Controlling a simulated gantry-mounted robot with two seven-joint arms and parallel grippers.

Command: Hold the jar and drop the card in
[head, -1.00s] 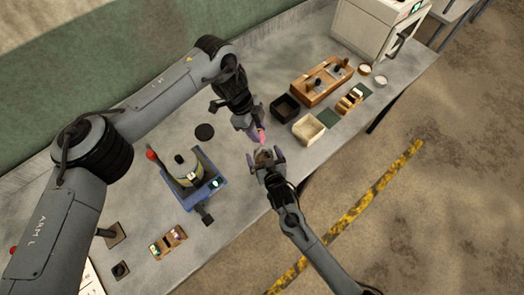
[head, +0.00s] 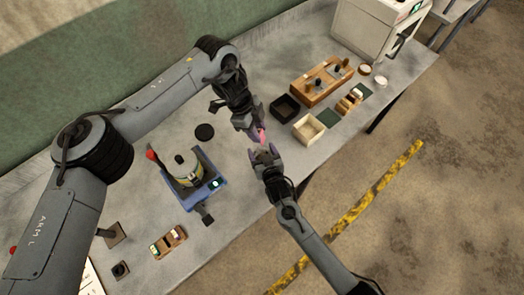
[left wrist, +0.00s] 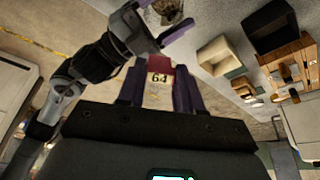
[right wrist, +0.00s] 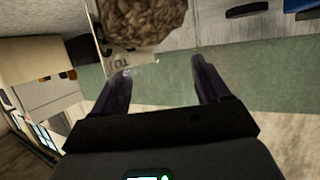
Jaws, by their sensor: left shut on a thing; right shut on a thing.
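My left gripper (head: 257,132) is shut on the card, which is pink in the head view (head: 262,137). In the left wrist view the card (left wrist: 159,78) is pale, reads 64 and has a dark red end. My right gripper (head: 264,151) is just below it and shut on the jar. The jar, with a lump of brown grain (right wrist: 142,20), shows at the top of the right wrist view and the left wrist view (left wrist: 166,8). Glass is hard to see between the right fingers. The head view hides most of the jar. I cannot tell whether card and jar touch.
A blue device with a round pot (head: 186,167) stands left on the table (head: 235,205). A black box (head: 285,108), a cream box (head: 309,129) and a wooden rack (head: 320,81) stand right.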

